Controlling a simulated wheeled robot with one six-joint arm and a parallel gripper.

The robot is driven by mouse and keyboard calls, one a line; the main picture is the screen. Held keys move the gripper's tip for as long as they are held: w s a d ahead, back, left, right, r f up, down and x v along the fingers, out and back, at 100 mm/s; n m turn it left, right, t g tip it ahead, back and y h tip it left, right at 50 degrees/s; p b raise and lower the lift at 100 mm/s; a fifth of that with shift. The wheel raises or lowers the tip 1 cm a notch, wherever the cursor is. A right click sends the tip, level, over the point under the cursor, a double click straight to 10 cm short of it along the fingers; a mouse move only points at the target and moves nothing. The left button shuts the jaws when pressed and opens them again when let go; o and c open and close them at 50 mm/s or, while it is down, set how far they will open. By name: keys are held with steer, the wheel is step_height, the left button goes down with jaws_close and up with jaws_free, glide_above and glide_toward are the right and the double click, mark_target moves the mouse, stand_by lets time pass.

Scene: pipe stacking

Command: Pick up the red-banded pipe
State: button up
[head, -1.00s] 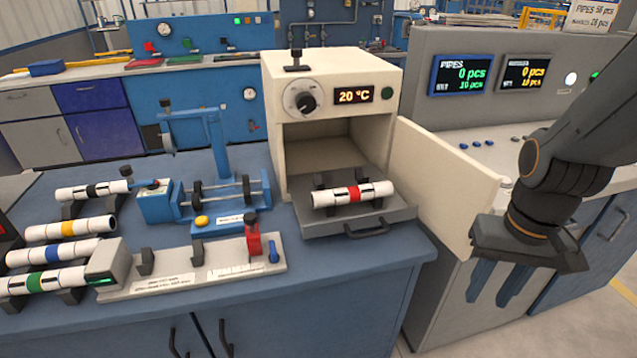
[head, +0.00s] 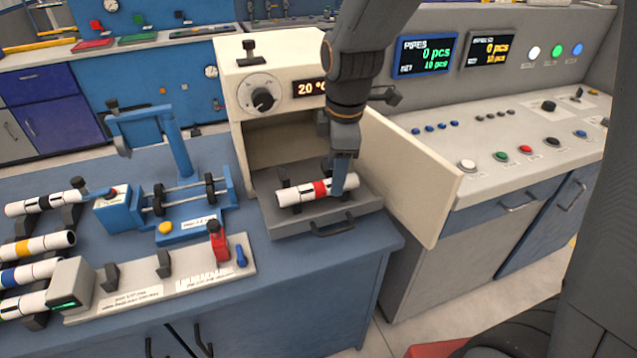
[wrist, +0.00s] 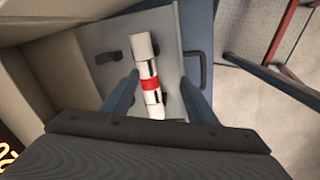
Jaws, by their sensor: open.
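The red-banded pipe (head: 318,189) is white with a red band and short black marks. It lies on dark rests on the pulled-out grey tray (head: 285,227) of the cream oven. My gripper (head: 342,183) is at the pipe's right part in the head view, pointing down and partly covering it. In the wrist view the red-banded pipe (wrist: 149,83) lies between the two spread blue fingers of my gripper (wrist: 158,95), with space on both sides. The gripper is open. I cannot tell the exact height of the fingertips over the tray.
The cream oven (head: 237,99) stands behind the tray, its door (head: 425,185) swung open to the right. A blue fixture (head: 180,150) and a grey measuring base (head: 140,293) stand to the left. Other banded pipes, including a yellow-banded pipe (head: 38,245), lie at far left.

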mark_target(320, 184)
steer(key=w+a+n, duration=0.1)
steer(key=a+r+n, duration=0.1)
steer(key=a+n, duration=0.1)
steer(key=shift+w+r+p, duration=0.15)
steer(key=shift+w+p, duration=0.15)
steer(key=shift+w, duration=0.1)
steer(key=shift+n, duration=0.3)
steer(key=shift+w+f+p, duration=0.2)
steer(key=shift+f+p, duration=0.1)
steer(key=shift+f, duration=0.95)
steer(key=shift+w+f+p, duration=0.2)
steer(key=shift+f+p, duration=0.15)
steer(key=shift+f, duration=0.95)
steer(key=shift+w+f+p, duration=0.2)
steer(key=shift+f+p, duration=0.1)
steer(key=shift+f, duration=0.95)
steer(key=c, duration=1.2)
steer(key=shift+r, duration=0.1)
